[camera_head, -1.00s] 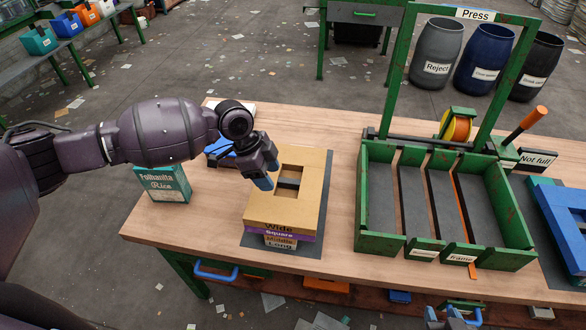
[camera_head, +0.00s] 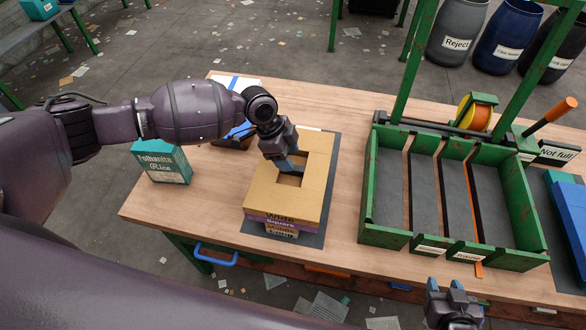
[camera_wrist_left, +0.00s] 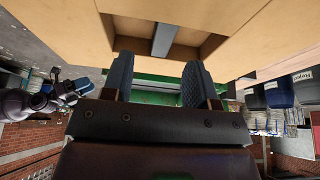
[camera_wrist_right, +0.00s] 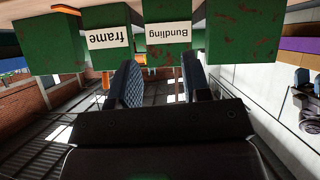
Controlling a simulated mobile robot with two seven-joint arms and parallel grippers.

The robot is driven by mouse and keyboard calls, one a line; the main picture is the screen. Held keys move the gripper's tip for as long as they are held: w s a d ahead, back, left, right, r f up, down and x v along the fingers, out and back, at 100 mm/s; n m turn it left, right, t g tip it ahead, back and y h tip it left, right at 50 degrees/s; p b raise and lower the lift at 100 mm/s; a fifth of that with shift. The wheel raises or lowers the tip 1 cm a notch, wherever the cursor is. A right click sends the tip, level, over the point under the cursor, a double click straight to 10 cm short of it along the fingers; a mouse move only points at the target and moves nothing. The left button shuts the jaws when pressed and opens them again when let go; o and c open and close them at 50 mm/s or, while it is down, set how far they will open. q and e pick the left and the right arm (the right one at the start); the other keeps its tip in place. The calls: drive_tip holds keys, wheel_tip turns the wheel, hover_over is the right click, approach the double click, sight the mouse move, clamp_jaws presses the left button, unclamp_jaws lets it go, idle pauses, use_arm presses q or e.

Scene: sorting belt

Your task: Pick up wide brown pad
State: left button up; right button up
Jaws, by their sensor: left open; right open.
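The wide brown pad (camera_head: 270,195) is the top layer of a labelled stack on a dark mat. It is a flat tan slab with a rectangular hole, and a dark bar shows in the hole. My left gripper (camera_head: 290,168) is over the hole, fingers pointing down; I cannot tell if they touch the pad. In the left wrist view the pad (camera_wrist_left: 90,15) fills the top, and the left gripper's fingers (camera_wrist_left: 158,78) are apart with nothing between them. My right gripper (camera_head: 453,290) is in front of the table's front edge. Its fingers (camera_wrist_right: 165,80) are apart and empty.
Beneath the pad is a purple layer (camera_head: 262,218) labelled Square, with more layers below. A green divided tray (camera_head: 391,232) stands to the right, under a press frame. A teal rice box (camera_head: 162,162) stands at the left. A blue piece (camera_head: 565,215) lies at far right.

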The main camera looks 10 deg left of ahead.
use_arm(q)
drive_tip(key=x, duration=0.5)
drive_tip(key=shift+r, duration=0.1)
clamp_jaws()
